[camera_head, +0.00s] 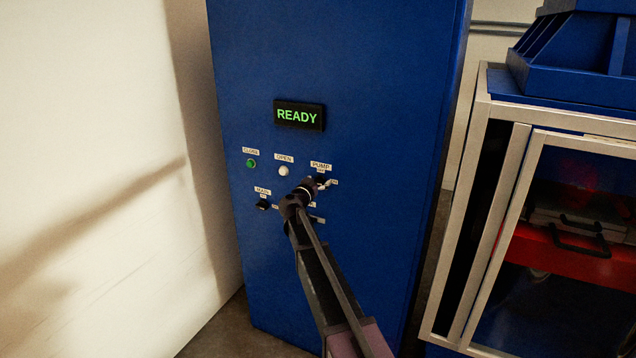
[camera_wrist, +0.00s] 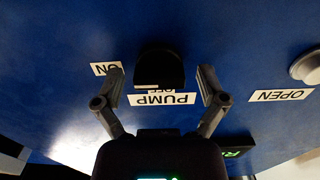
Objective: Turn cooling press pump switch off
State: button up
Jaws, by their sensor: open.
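The black pump switch (camera_head: 320,178) is on the blue cabinet front, just below its PUMP label (camera_head: 321,166). In the wrist view, which is upside down, the rounded black switch (camera_wrist: 160,66) lies between my gripper's two fingers, with a gap on each side. My gripper (camera_wrist: 161,74) is open, and its fingers do not appear to touch the switch. An ON label (camera_wrist: 106,68) is to the left of the switch there, and a partly hidden OFF label is by the switch's lower edge. The switch's exact setting is hard to tell. In the head view my gripper (camera_head: 309,185) partly covers the panel.
A lit READY display (camera_head: 298,115) is above the controls. A green CLOSE button (camera_head: 251,163), a white OPEN button (camera_head: 284,171) and a black MAIN switch (camera_head: 262,203) are to the left. A framed glass-door press (camera_head: 520,190) stands right.

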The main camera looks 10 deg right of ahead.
jog(key=c, duration=1.2)
jog(key=shift+o, duration=0.2)
jog(key=shift+n, duration=0.4)
jog(key=n, duration=0.3)
jog(key=shift+w+a, duration=0.1)
jog(key=n, duration=0.9)
jog(key=shift+w+a+f+n, duration=0.1)
jog(key=shift+f+n, duration=0.05)
jog(key=shift+n, duration=0.15)
jog(key=n, duration=0.4)
jog(key=shift+n, duration=0.3)
